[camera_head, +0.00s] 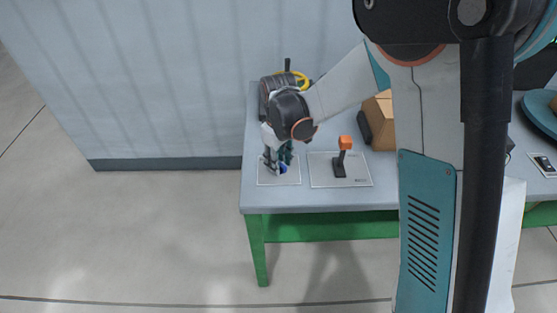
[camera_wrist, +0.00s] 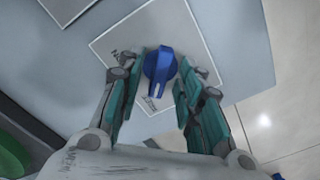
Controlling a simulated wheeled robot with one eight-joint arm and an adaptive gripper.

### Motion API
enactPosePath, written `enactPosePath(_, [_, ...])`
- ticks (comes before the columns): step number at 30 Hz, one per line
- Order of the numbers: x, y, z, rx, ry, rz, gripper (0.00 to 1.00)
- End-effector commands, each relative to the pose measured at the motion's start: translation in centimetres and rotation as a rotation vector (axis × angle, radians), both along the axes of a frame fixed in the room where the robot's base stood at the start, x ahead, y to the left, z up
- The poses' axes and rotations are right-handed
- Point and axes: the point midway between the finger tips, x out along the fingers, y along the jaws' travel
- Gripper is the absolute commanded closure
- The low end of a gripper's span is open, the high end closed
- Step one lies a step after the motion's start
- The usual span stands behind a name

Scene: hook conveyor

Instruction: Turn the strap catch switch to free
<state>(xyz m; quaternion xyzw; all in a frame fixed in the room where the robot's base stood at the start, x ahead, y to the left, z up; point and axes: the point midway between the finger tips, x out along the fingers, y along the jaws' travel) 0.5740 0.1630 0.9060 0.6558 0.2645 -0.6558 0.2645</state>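The strap catch switch is a blue rotary knob (camera_wrist: 160,62) on a pale square plate (camera_wrist: 122,36). In the wrist view its raised grip points toward the lower edge of the picture, near a small label too blurred to read fully. My gripper (camera_wrist: 158,82) is open, with one teal-padded finger on each side of the knob. A gap shows between each finger and the knob. In the head view my gripper (camera_head: 275,160) points down over the left plate, and only a bit of the blue knob (camera_head: 283,169) shows beside the fingers.
An orange-topped lever (camera_head: 344,143) stands on a second plate to the right. Behind it are a brown box (camera_head: 380,115) and a yellow ring (camera_head: 302,79). The grey tabletop (camera_head: 258,204) has green legs, and a wall runs behind it.

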Motion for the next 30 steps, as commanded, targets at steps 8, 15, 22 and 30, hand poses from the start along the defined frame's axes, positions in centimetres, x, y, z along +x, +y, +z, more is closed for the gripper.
enactPosePath(8, [0.0,0.0,3.9,0.0,0.0,0.0,0.67])
enactPosePath(15, [0.0,0.0,8.7,0.0,0.0,0.0,0.67])
enactPosePath(22, [0.0,0.0,11.4,0.0,0.0,0.0,0.67])
enactPosePath(30, [0.0,0.0,11.9,0.0,0.0,0.0,0.67])
